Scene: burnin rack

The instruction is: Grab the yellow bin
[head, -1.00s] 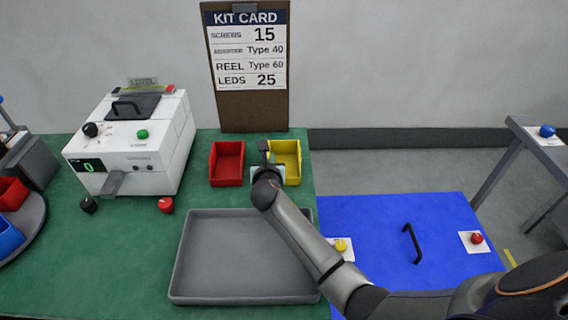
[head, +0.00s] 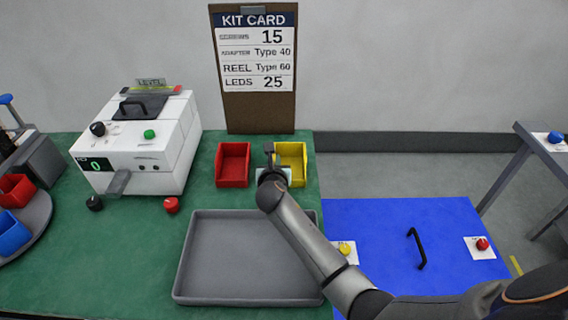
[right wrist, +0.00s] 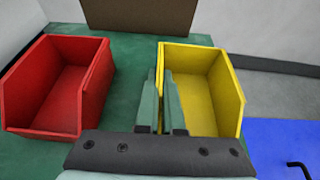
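The yellow bin (head: 291,153) stands on the green table beside the red bin, below the kit card. It is open-topped, looks empty and is partly covered by my right gripper (head: 272,160) in the head view. In the right wrist view the yellow bin (right wrist: 208,92) is at centre right, with its left wall at the narrow gap between the two fingers of my right gripper (right wrist: 161,100). The fingers look closed on that wall, one outside and one inside. The bin appears to rest on the table. My left gripper is not in view.
The red bin (head: 233,164) stands close to the left. A grey tray (head: 250,296) lies in front, below my right arm. A white machine (head: 136,150) is at the left. A blue surface (head: 380,225) with a black handle lies to the right. The kit card (head: 257,60) stands behind.

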